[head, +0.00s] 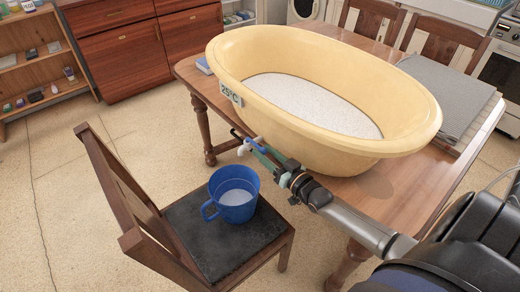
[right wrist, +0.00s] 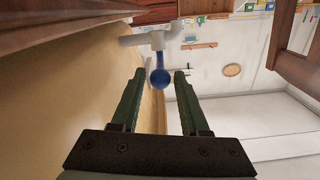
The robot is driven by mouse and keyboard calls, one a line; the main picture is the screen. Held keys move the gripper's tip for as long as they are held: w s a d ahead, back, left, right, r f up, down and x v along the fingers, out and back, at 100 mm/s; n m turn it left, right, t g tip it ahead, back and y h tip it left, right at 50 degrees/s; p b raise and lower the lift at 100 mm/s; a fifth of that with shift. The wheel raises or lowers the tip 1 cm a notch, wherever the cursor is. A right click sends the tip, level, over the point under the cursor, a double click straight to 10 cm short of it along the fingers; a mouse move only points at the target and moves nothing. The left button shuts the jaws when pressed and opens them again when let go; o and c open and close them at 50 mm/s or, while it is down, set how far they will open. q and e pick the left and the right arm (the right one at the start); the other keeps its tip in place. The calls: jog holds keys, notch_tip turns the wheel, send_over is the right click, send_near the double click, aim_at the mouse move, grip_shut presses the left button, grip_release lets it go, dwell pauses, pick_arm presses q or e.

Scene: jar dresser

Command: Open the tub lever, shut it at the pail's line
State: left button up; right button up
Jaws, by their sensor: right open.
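The yellow tub (head: 400,88) stands on the wooden table and holds a pale, speckled filling. Low on its near left end is a white tap with a blue lever (head: 255,146). In the right wrist view the lever (right wrist: 160,78) hangs from the white tap (right wrist: 152,38). The blue pail (head: 222,212) stands upright on the chair below the tap; its inside looks pale, and I cannot make out a line. My right gripper (head: 260,154) is open at the lever. Its fingertips (right wrist: 160,74) are on either side of the lever, with gaps showing. My left gripper is out of view.
The wooden chair (head: 205,250) with a dark seat stands left of the table (head: 420,190). A grey folded cloth (head: 450,92) lies behind the tub at right. A label reading 25°C (head: 230,95) is on the tub. Open floor (head: 70,190) lies at left.

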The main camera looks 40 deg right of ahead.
aim_at(256, 146)
jog(key=shift+w+a, duration=0.15)
jog(key=shift+w, duration=1.2)
grip_shut()
dwell(0.5)
